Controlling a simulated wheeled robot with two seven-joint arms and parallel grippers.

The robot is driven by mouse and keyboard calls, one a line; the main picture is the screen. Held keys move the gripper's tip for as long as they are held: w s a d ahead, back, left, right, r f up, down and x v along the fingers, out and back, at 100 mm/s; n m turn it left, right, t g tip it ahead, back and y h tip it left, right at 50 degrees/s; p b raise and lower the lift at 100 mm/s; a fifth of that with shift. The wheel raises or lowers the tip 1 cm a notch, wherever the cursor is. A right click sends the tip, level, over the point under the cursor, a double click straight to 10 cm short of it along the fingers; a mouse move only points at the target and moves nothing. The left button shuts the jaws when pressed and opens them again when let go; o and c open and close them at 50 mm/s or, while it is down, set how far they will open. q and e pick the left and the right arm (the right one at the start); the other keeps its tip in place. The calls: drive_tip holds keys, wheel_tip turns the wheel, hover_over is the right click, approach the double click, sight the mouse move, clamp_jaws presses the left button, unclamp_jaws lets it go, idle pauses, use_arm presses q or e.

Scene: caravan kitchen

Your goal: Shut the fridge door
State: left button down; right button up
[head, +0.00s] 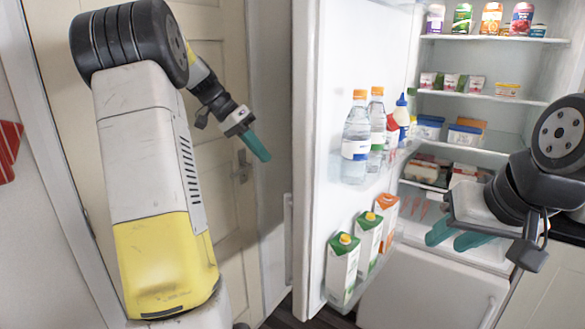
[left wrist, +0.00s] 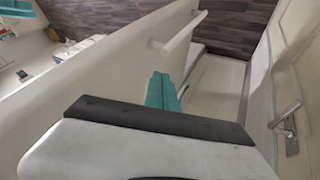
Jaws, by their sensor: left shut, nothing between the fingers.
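The fridge door (head: 325,130) stands wide open, its inner face with loaded racks turned toward the right. The white fridge (head: 405,300) is open behind it, its shelves exposed. The door handle (head: 288,240) is on the door's outer side, and it also shows in the left wrist view (left wrist: 180,32). My left gripper (head: 262,152) is shut and empty, on the outer side of the door, apart from it in the head view. My right gripper (head: 452,238) is open and empty in front of the fridge's lower shelves.
The door racks hold water bottles (head: 356,140) and cartons (head: 343,268). Jars, tubs and packs fill the fridge shelves (head: 480,95). A beige room door (head: 215,120) with a metal handle (head: 242,165) is behind my left arm. Dark wood floor (left wrist: 120,18) shows below.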

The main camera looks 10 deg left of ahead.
sight(295, 183)
use_arm(q)
drive_tip(key=d+f, duration=0.3)
drive_tip(key=d, duration=0.1)
drive_tip(key=d+f, duration=0.4)
drive_tip(key=shift+s+d+f, duration=0.15)
drive_tip(key=shift+s+d, duration=0.25)
drive_tip(key=shift+d, duration=0.25)
